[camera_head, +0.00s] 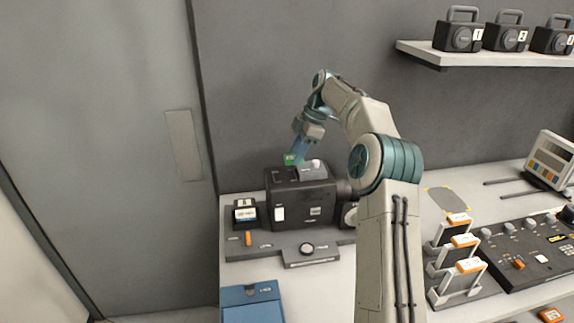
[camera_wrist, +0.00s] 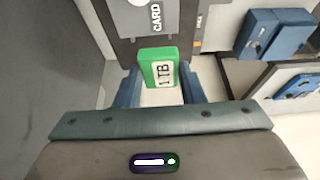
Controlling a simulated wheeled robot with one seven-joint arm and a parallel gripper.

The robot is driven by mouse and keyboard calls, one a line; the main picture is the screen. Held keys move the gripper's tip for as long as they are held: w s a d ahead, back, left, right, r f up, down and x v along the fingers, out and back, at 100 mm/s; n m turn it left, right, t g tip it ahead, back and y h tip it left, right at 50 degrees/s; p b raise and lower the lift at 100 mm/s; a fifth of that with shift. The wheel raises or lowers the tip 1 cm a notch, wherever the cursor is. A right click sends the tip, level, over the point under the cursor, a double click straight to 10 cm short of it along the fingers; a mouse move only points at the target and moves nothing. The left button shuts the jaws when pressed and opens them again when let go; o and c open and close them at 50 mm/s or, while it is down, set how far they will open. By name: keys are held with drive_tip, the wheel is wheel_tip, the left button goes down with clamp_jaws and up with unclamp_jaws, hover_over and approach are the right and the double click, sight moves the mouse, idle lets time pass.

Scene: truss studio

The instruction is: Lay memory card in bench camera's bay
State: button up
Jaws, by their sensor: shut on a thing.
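The memory card (camera_wrist: 160,68) is green with a white "1 TB" label. In the wrist view it stands between the two blue fingers of my gripper (camera_wrist: 159,88), which is shut on it. In the head view the green card (camera_head: 290,159) shows at the tip of my gripper (camera_head: 298,153), just above the top of the black bench camera (camera_head: 300,208). A dark recess (camera_head: 285,175) shows in the camera's top. Whether the card touches the camera cannot be told.
A small black device (camera_head: 245,213) stands left of the camera on a grey base plate (camera_head: 262,251). A blue box (camera_head: 251,303) is in front. Card holders (camera_head: 455,258) and a control panel (camera_head: 530,245) are at right. Numbered cameras (camera_head: 459,37) sit on a shelf.

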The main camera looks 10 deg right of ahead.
sight(288, 155)
drive_tip(key=a+f, duration=0.1)
drive_tip(key=w+a, duration=0.1)
drive_tip(key=shift+a+f, duration=0.3)
drive_tip(key=shift+f, duration=0.1)
drive_tip(key=shift+f+p, duration=0.65)
drive_tip(key=shift+f, duration=1.3)
drive_tip(key=shift+f, duration=0.1)
drive_tip(key=o, duration=1.1)
drive_tip(key=shift+c, duration=0.2)
